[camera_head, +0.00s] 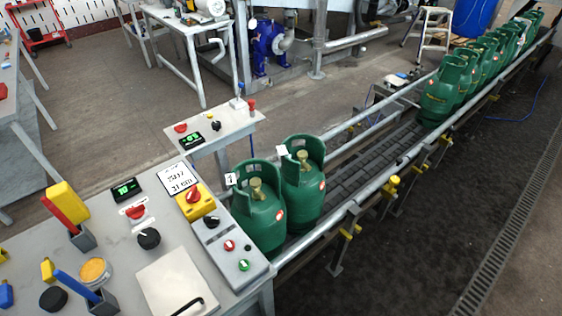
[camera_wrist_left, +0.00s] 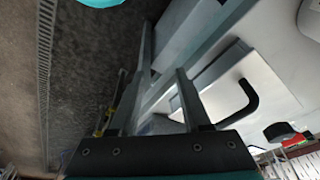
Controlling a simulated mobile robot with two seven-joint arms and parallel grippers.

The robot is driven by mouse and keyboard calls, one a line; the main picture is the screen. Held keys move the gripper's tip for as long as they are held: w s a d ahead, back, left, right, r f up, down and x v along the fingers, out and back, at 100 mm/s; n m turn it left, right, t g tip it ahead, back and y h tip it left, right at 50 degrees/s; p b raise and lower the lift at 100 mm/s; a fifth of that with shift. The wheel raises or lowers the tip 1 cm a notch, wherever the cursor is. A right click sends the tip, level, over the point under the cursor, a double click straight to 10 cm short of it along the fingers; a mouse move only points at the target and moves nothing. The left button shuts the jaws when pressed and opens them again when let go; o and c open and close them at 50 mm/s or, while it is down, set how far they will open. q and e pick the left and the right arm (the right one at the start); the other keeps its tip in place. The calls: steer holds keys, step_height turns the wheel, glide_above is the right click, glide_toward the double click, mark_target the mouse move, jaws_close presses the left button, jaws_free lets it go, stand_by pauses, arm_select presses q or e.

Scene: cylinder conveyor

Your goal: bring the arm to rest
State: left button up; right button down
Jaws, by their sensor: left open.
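My left gripper (camera_wrist_left: 158,82) shows in the left wrist view, its two fingers apart and nothing between them. Beyond the fingers are the edge of a grey bench and a pale panel (camera_wrist_left: 262,78) with a black hooked handle (camera_wrist_left: 249,97). I cannot tell how far the fingers are from the panel. Neither gripper shows in the head view. My right gripper is in no view.
The control bench (camera_head: 85,218) with buttons and pen holders fills the lower left. Two green gas cylinders (camera_head: 258,218) (camera_head: 303,185) stand on the conveyor (camera_head: 345,180) beside it. Several more (camera_head: 441,95) stand farther along. The dark floor (camera_head: 430,225) on the right is clear.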

arm_select(q)
steer(key=s+a+f+b, duration=0.1)
steer(key=s+f+b, duration=0.3)
steer(key=f, duration=0.7)
steer(key=s+a+f+g+b, duration=0.1)
steer(key=s+f+b, duration=0.3)
steer(key=s+f, duration=0.3)
steer(key=s+a+f+b, duration=0.1)
steer(key=s+f+b, duration=0.4)
steer(key=f, duration=1)
steer(key=shift+s+g, duration=0.3)
steer(key=shift+s, duration=0.4)
steer(key=shift+f, duration=0.1)
